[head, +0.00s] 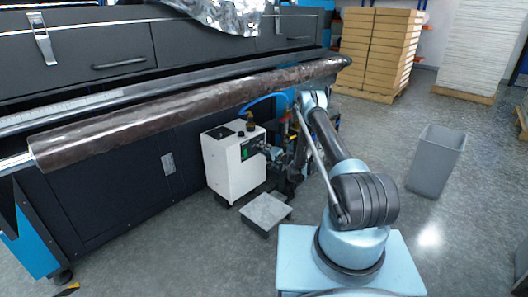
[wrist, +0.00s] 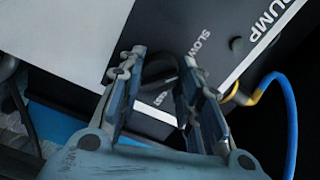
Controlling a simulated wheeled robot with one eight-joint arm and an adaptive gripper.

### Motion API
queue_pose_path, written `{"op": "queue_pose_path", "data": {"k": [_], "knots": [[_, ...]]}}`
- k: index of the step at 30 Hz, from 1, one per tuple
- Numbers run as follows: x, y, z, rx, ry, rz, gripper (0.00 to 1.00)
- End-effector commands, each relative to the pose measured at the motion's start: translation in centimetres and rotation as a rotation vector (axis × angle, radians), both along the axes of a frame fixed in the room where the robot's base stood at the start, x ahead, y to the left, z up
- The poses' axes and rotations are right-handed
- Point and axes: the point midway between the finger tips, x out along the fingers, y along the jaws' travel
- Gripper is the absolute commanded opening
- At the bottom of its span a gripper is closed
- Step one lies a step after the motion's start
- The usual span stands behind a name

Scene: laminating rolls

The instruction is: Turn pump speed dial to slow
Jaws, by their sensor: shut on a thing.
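The pump unit is a white box (head: 222,165) on the floor below the long roll in the head view. In the wrist view its black panel (wrist: 180,22) carries the words PUMP and SLOW, with another small label, partly hidden, between my fingers. The pump speed dial (wrist: 160,72) is a dark knob between my fingertips, hard to make out against the black panel. My gripper (wrist: 163,66) is shut on the dial, one finger on each side. The pointer's exact direction cannot be told. In the head view my gripper is small and dark beside the box.
A long dark roll (head: 190,110) runs above the pump along the machine. A blue hose (wrist: 291,115) with a brass fitting is close to my right finger. A low grey block (head: 265,212) lies in front of the pump. A grey bin (head: 436,162) stands at right on open floor.

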Motion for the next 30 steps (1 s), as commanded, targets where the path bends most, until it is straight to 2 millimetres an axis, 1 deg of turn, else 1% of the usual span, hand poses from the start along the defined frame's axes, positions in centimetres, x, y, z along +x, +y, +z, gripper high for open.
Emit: {"op": "queue_pose_path", "data": {"k": [6,12,30], "knots": [[0.04,0.07,-0.02,-0.085,-0.108,0.000,0.09],[0.07,-0.01,0.01,-0.132,-0.169,-0.001,0.09],[0.13,-0.22,0.01,-0.155,-0.197,-0.005,0.09]]}}
